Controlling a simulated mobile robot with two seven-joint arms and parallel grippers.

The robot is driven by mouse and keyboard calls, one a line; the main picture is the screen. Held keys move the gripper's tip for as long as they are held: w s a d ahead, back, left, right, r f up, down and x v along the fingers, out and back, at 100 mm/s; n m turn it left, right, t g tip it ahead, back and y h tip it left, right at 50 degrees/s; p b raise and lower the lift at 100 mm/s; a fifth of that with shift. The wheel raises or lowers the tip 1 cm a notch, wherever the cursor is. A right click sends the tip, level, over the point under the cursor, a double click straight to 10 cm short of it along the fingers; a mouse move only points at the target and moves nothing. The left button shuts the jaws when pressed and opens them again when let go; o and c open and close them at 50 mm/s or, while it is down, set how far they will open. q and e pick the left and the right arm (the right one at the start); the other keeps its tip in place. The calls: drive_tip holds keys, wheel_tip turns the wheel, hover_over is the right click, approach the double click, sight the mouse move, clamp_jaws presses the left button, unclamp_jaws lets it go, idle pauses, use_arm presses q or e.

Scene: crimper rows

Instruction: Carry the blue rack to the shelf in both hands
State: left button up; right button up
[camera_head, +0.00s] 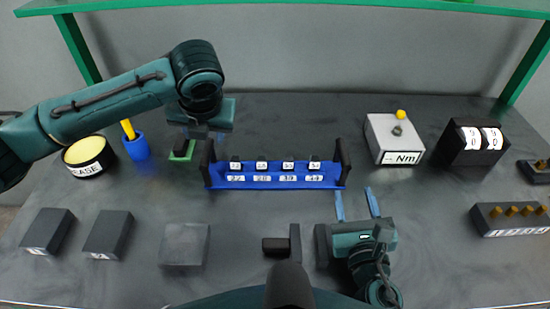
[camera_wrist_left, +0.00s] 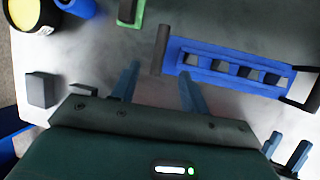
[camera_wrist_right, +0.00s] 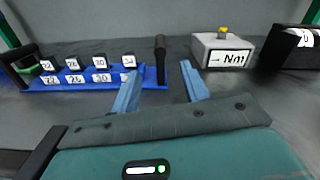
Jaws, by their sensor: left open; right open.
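The blue rack (camera_head: 272,186) stands mid-table with a dark upright handle at each end, holding several dark numbered pieces. It also shows in the left wrist view (camera_wrist_left: 225,74) and the right wrist view (camera_wrist_right: 152,77). The green shelf (camera_head: 290,6) spans the back above the table.
At left are a labelled round tub (camera_head: 88,156), a blue cup (camera_head: 137,148) and a small green item (camera_head: 183,151). A white Nm box (camera_head: 394,140) and a black box (camera_head: 472,143) stand at right. Grey blocks (camera_head: 185,245) and a peg block (camera_head: 510,219) lie nearer.

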sight(206, 150)
drive_tip(key=shift+s, duration=0.2)
use_arm(q)
drive_tip(key=x, duration=1.3)
use_arm(e)
drive_tip(key=w, duration=1.3)
drive_tip(key=shift+w+a, duration=0.15)
drive_tip(key=shift+a, duration=0.15)
use_arm(q)
drive_tip(key=shift+s, duration=0.1)
drive_tip(key=shift+c, duration=0.4)
use_arm(e)
drive_tip(key=shift+c, duration=0.4)
use_arm(q)
clamp_jaws()
use_arm(e)
clamp_jaws()
use_arm(q)
drive_tip(key=shift+r, duration=0.25)
use_arm(e)
drive_tip(key=shift+w+r, duration=0.1)
drive_tip(key=shift+r, duration=0.25)
